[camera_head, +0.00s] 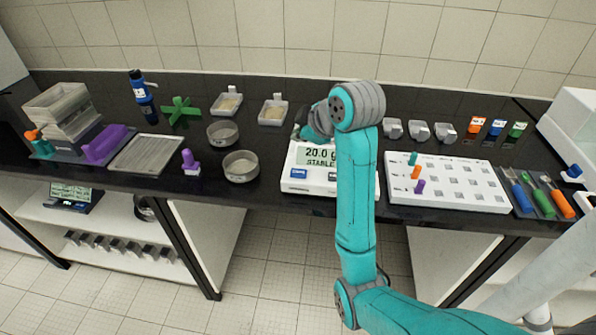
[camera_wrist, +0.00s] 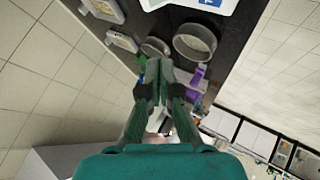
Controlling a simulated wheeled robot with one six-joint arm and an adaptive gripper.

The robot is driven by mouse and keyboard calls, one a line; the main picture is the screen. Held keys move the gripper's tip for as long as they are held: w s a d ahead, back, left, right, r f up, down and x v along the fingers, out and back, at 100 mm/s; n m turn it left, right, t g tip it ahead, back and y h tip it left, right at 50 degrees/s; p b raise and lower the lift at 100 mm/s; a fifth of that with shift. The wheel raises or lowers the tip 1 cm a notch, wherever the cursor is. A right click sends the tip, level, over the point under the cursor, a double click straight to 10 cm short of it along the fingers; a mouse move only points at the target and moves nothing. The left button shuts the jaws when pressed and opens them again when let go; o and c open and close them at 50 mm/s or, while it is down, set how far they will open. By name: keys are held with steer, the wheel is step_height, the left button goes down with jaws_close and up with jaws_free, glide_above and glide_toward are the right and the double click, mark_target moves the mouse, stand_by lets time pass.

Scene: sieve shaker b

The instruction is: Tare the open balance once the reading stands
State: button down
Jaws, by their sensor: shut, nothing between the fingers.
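The open balance (camera_head: 308,186) is a white box on the black bench, left of my forearm. Its display (camera_head: 318,157) reads 20.0 g with STABLE below. A blue button (camera_head: 299,173) sits under the display at the left; my arm covers the balance's right part, and its pan cannot be made out. In the wrist view, an edge of the balance (camera_wrist: 184,5) with a blue patch shows at the top. My gripper (camera_wrist: 158,82) is shut and empty. In the head view it is mostly hidden behind my wrist, above the balance's back left, apart from the display and button.
Two round sieves (camera_head: 241,167) (camera_head: 222,133) stand left of the balance, near a purple piece (camera_head: 190,162). Two trays (camera_head: 272,113) (camera_head: 229,104) lie behind. A white rack (camera_head: 462,187) with coloured pegs stands right, beyond my arm. Grey scoops (camera_head: 418,131) stand behind it.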

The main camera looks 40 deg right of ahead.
mark_target(299, 174)
steer(key=shift+f, duration=0.1)
steer(key=shift+f, duration=4.3)
steer(key=shift+f, duration=0.15)
steer(key=shift+f, duration=0.2)
steer(key=shift+f, duration=0.5)
steer(key=shift+r, duration=0.9)
steer(key=shift+r, duration=2.55)
